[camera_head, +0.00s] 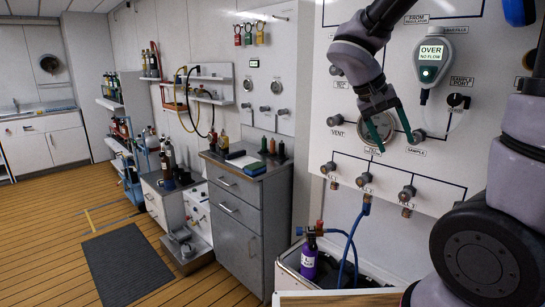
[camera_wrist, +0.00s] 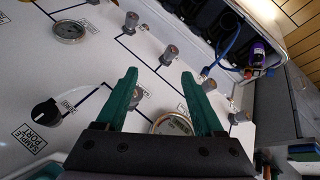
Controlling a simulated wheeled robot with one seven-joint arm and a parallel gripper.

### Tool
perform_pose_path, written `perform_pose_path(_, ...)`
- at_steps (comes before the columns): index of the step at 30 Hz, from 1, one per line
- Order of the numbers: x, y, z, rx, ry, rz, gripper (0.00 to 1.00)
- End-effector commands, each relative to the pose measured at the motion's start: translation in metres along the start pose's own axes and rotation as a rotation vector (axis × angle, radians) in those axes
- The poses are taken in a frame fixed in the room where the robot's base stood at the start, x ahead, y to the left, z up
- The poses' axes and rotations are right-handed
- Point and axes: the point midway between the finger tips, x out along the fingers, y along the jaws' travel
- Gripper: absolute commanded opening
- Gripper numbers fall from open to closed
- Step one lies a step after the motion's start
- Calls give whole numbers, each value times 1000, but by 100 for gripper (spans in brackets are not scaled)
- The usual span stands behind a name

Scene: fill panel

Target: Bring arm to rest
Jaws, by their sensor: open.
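My gripper (camera_head: 390,130) hangs from my arm in front of the white fill panel (camera_head: 320,110), pointing down over a round gauge that it partly covers. Its two green fingers are apart, with nothing between them. In the wrist view the open fingers of my gripper (camera_wrist: 162,90) stand over the panel, with part of a gauge (camera_wrist: 172,125) showing behind them. Whether the fingertips touch the panel cannot be told.
A flow meter (camera_head: 432,55) reading "OVER NO FLOW" and a black sample port knob (camera_head: 457,101) are right of my gripper. Several valves (camera_head: 364,179) line the panel below. A purple bottle (camera_head: 309,262) with a blue hose stands beneath. Floor at left is open around a dark mat (camera_head: 125,262).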

Motion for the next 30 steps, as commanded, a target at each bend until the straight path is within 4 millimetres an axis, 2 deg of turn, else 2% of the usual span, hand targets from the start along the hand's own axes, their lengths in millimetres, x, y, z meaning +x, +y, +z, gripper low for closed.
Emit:
perform_pose_path(1, -3, 9, 9, 21, -29, -75, 70)
perform_pose_path(6, -22, 20, 33, 62, -67, -333, 70)
perform_pose_path(15, -76, 34, 51, 165, 88, -721, 70)
perform_pose_path(21, -99, 40, 52, 210, 205, -832, 70)
perform_pose_path(30, -104, 41, 52, 218, 228, -851, 70)
